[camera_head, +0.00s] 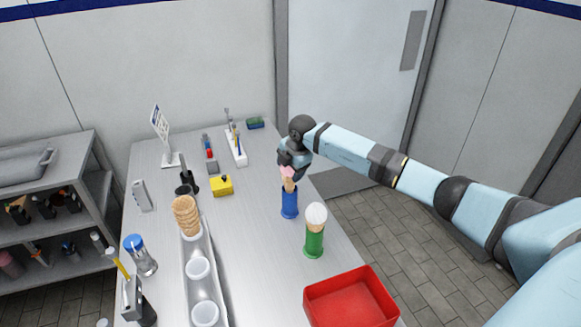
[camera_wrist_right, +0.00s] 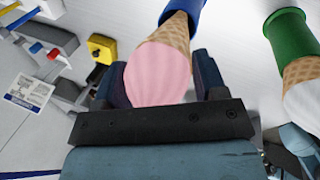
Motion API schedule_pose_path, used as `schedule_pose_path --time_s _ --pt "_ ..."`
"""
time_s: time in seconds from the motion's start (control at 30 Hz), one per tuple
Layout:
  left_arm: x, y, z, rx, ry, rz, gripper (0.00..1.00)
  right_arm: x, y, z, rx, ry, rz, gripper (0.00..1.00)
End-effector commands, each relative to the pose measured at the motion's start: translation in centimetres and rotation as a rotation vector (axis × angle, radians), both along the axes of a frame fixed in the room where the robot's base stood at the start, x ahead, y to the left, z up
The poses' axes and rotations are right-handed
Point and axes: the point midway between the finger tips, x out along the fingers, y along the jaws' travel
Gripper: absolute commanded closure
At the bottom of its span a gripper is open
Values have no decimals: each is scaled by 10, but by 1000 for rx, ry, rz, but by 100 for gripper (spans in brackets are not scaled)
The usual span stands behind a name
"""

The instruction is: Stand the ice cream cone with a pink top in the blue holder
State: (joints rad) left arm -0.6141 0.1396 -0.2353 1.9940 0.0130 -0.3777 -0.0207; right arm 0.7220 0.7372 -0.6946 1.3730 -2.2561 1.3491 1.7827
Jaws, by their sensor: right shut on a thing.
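The ice cream cone with a pink top (camera_head: 288,178) is upright over the blue holder (camera_head: 289,202) in the head view. Its tip is at or inside the holder's mouth; I cannot tell how deep. My right gripper (camera_head: 291,164) is shut on the pink top from above and behind. In the right wrist view the pink top (camera_wrist_right: 157,75) sits between the fingers, and the cone runs into the blue holder (camera_wrist_right: 183,12) at the top edge. My left gripper is not in view.
A green holder (camera_head: 314,244) with a white-topped cone (camera_head: 316,216) stands close by at the right. A red tray (camera_head: 350,300) is at the front right. A rack with stacked cones (camera_head: 186,215) and cups is at the left. A yellow box (camera_head: 221,186) stands behind.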

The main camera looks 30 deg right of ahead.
Motion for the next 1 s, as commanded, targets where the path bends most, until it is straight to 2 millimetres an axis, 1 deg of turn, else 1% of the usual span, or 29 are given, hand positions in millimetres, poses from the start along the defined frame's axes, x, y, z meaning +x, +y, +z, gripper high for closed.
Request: schedule_pose_path --time_s 1.0 --pt "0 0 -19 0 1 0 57 0 0 -32 0 1 0 46"
